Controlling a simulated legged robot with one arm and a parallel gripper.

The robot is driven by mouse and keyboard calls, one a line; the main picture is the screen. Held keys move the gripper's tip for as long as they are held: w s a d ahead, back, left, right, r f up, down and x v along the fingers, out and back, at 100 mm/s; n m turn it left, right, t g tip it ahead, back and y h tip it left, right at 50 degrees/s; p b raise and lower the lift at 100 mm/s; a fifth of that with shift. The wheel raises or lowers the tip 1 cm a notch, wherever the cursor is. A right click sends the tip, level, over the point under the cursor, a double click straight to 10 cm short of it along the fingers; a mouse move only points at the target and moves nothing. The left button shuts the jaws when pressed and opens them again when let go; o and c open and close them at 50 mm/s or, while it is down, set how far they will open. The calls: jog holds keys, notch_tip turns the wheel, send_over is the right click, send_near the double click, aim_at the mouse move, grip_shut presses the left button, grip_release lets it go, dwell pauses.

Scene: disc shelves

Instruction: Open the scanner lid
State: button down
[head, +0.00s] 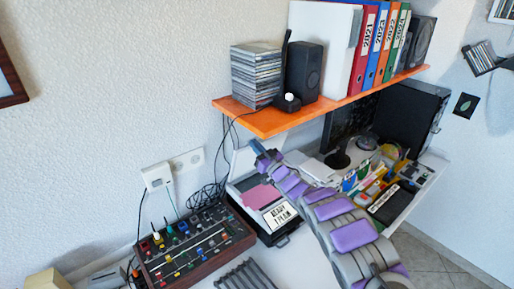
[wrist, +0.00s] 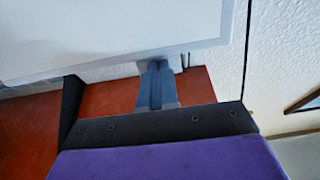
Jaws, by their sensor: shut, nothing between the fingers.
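The scanner (head: 284,238) is a dark-edged flat box on the white desk. A pink sheet and a card with black lettering lie on its top. Its pale lid (head: 241,162) appears raised, standing up at the back of the scanner near the wall. My arm crosses in front of the lid's right side and hides part of it. My gripper (head: 258,148) is shut and empty at the lid's upper edge, below the orange shelf. In the wrist view my gripper (wrist: 157,82) is close to a white panel with a pale border, probably the lid (wrist: 110,35); contact is unclear.
The orange shelf (head: 268,122) hangs just above my gripper, with discs (head: 255,76), a black speaker (head: 304,72) and binders. A mixer (head: 192,245) stands left of the scanner. Loose black cable (head: 206,196) lies behind it. Desk clutter (head: 375,180) is on the right.

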jog(key=w+r+p, duration=0.1)
jog(key=w+a+g+p, duration=0.1)
jog(key=p, duration=0.1)
jog(key=shift+w+a+r+h, duration=0.15)
jog(key=shift+w+r+h, duration=0.1)
jog(key=shift+r+h, duration=0.15)
jog(key=shift+w+a+f, duration=0.1)
jog(key=shift+a+f, duration=0.1)
jog(key=shift+f, duration=0.1)
